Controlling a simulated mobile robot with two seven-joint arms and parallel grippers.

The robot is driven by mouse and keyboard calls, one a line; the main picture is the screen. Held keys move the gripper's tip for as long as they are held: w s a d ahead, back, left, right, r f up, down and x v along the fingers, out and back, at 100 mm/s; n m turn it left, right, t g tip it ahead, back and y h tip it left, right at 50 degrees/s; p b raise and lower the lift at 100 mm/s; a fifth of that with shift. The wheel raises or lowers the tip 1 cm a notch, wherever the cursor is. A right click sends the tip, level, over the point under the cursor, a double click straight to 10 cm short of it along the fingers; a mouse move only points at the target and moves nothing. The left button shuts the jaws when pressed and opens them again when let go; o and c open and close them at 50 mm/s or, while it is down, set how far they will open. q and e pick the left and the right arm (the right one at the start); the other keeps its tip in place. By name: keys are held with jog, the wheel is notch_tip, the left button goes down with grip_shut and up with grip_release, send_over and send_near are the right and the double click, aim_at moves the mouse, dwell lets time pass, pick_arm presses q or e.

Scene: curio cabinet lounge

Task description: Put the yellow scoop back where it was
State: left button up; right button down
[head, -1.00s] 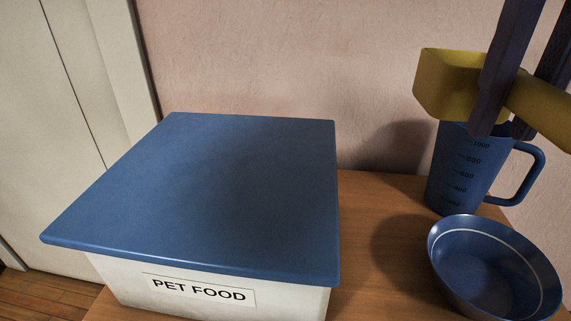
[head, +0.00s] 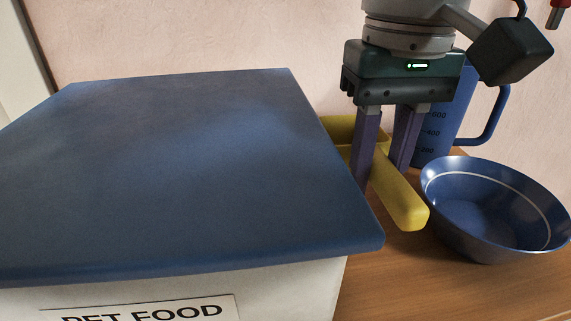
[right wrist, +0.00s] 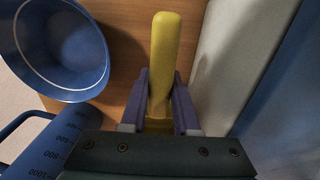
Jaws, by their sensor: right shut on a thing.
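The yellow scoop (head: 402,200) is between the pet food bin and the blue bowl in the head view. Its handle points toward the camera, and its cup is partly hidden behind the bin lid and the fingers. My right gripper (head: 383,175) is shut on the scoop's handle, pointing down. In the right wrist view the yellow handle (right wrist: 164,60) runs up between the two purple fingers (right wrist: 160,105). The scoop is low over the wooden table; I cannot tell whether it touches it. My left gripper is not in view.
The white pet food bin (head: 290,290) with its flat blue lid (head: 200,180) is shut and stands close left of the scoop. A blue measuring jug (head: 440,130) stands behind, and a blue bowl (head: 490,205) stands to the right. Bare table (head: 390,280) shows in front.

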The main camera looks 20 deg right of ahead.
aim_at(379, 158)
notch_tip(379, 158, down, 6)
jog(key=shift+r+b, duration=0.1)
jog(key=shift+b, duration=1)
jog(key=c, duration=0.7)
grip_release()
jog(key=shift+o, duration=0.2)
notch_tip(379, 158, up, 12)
jog(key=p, duration=0.5)
